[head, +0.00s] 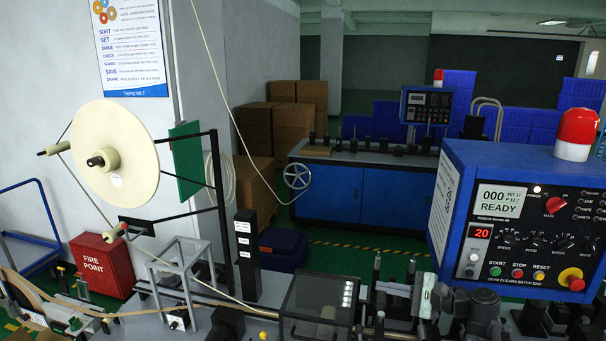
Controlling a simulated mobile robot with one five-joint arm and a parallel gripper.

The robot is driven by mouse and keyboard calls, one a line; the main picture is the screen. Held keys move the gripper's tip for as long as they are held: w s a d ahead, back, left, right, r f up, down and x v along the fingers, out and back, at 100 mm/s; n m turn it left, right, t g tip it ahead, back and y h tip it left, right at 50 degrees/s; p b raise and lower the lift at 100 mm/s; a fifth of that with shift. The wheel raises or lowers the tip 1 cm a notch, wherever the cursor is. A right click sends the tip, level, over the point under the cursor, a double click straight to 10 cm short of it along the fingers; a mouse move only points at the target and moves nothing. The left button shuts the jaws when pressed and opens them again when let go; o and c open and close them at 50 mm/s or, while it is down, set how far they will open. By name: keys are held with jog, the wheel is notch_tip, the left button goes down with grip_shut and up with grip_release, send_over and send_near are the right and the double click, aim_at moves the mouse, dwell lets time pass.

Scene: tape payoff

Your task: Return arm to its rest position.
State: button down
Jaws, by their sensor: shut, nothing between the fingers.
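I cannot make out my gripper or its fingertips in the head view. Grey jointed parts (484,295) show at the bottom right, below the control box; I cannot tell whether they belong to the machine or to my arm. A large cream tape reel (115,156) hangs on a spindle at the left. Pale tape runs from the reel down over a small roller (116,232) and on toward the line at the bottom.
A blue control box (530,225) reading READY, with a red lamp (576,134), stands close at the right. A dark clear-sided cover (318,305) sits at bottom centre. A red fire box (104,264) stands at left. A blue bench (350,190) stands farther back.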

jog(key=s+a+f+n+g+h+b, duration=0.1)
jog(key=s+a+f+n+g+h, duration=0.3)
jog(key=a+f, duration=0.5)
jog(key=s+a+f+n+g+h+b, duration=0.25)
jog(key=a+f+n+g, duration=0.2)
jog(key=a+f, duration=0.45)
jog(key=s+d+f+n+h, duration=0.1)
jog(key=d+f+n+h, duration=0.1)
jog(key=d, duration=0.3)
jog(key=s+d+f+n+h, duration=0.1)
jog(key=d+f+n+h, duration=0.1)
jog(key=d+n+h, duration=0.2)
jog(key=shift+s+d+p, duration=0.35)
jog(key=shift+s+d, duration=0.05)
jog(key=shift+d, duration=0.5)
